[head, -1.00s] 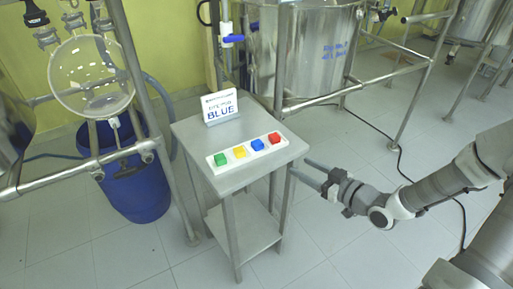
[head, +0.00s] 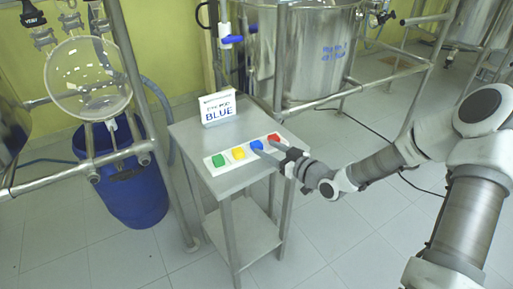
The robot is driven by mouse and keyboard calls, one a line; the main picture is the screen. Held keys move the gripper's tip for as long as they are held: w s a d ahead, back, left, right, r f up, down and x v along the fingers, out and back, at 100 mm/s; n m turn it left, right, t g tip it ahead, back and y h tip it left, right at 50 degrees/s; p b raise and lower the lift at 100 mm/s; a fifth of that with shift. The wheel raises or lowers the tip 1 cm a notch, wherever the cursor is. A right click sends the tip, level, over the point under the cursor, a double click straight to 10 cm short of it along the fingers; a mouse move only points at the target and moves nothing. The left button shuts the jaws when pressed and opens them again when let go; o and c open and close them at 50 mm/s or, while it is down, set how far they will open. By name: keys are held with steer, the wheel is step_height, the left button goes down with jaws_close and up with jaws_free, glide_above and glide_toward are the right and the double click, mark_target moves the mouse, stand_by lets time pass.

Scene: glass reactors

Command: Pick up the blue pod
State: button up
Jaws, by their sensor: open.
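The blue pod (head: 256,145) is a small cube in a white tray (head: 208,163) on a small metal table. It sits third from the left, between a yellow pod (head: 238,153) and a red pod (head: 274,138). A green pod (head: 218,160) is at the left end. My gripper (head: 264,148) is open, coming in from the right over the table's right edge. Its fingers point left toward the blue pod and the red pod. Part of the blue pod is hidden behind a finger. Whether a finger touches a pod I cannot tell.
A white sign (head: 218,107) reading "BLUE" stands at the table's back. The metal table (head: 190,131) has a lower shelf. A blue bin (head: 130,190) and a glass vessel (head: 88,78) are at left. A steel tank (head: 302,55) stands behind.

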mark_target(260, 145)
steer(key=x, duration=0.4)
steer(key=shift+s+b, duration=0.15)
steer(key=shift+b, duration=0.15)
jaws_close()
